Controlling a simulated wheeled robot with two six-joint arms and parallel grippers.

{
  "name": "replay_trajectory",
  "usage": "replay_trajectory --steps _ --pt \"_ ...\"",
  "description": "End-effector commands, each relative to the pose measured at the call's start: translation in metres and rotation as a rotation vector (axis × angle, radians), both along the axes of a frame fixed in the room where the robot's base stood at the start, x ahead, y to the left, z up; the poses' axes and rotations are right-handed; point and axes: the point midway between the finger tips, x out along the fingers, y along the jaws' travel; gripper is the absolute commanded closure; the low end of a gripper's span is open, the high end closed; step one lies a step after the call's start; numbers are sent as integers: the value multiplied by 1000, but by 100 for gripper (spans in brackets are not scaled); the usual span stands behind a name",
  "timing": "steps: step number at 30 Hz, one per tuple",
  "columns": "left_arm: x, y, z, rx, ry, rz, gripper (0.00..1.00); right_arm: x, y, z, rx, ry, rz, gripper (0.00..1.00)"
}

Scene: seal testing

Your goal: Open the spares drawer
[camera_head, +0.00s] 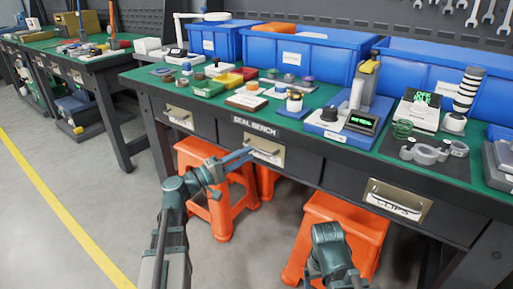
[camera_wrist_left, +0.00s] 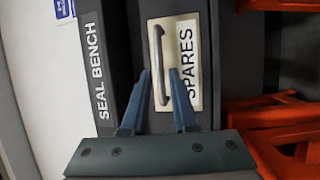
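The spares drawer (camera_head: 290,162) is the middle drawer under the bench and looks shut. Its pale plate reads SPARES (camera_wrist_left: 188,60) in the left wrist view. A metal bar handle (camera_wrist_left: 157,50) stands on that plate; it appears sideways in the wrist view. My left gripper (camera_head: 248,153) is at the drawer front in the head view. In the wrist view the fingers of my left gripper (camera_wrist_left: 160,72) are apart, one on each side of the handle in the picture. I cannot tell whether they touch it. My right arm (camera_head: 328,240) shows at the bottom, but its gripper does not show.
The SEAL BENCH sign (camera_head: 255,127) is just above the drawer. Other drawers are at left (camera_head: 180,117) and right (camera_head: 397,200). Orange stools (camera_head: 215,185) (camera_head: 340,225) stand under the bench. Blue bins (camera_head: 300,55) and small parts cover the green top. The floor at left is clear.

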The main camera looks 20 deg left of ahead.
Motion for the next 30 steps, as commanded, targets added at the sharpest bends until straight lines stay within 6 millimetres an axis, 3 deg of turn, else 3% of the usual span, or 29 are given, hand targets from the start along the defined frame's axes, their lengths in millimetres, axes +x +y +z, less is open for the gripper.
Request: replay_trajectory --steps 9,21,26,30 --pt "29 -27 7 0 0 -1 73 0 0 7 0 0 2 11" --pt "32 -30 7 0 0 0 73 0 0 7 0 0 2 11" --pt "32 -30 7 0 0 0 100 0 0 7 0 0 2 11" --pt "32 -30 7 1 1 0 100 0 0 7 0 0 2 11"
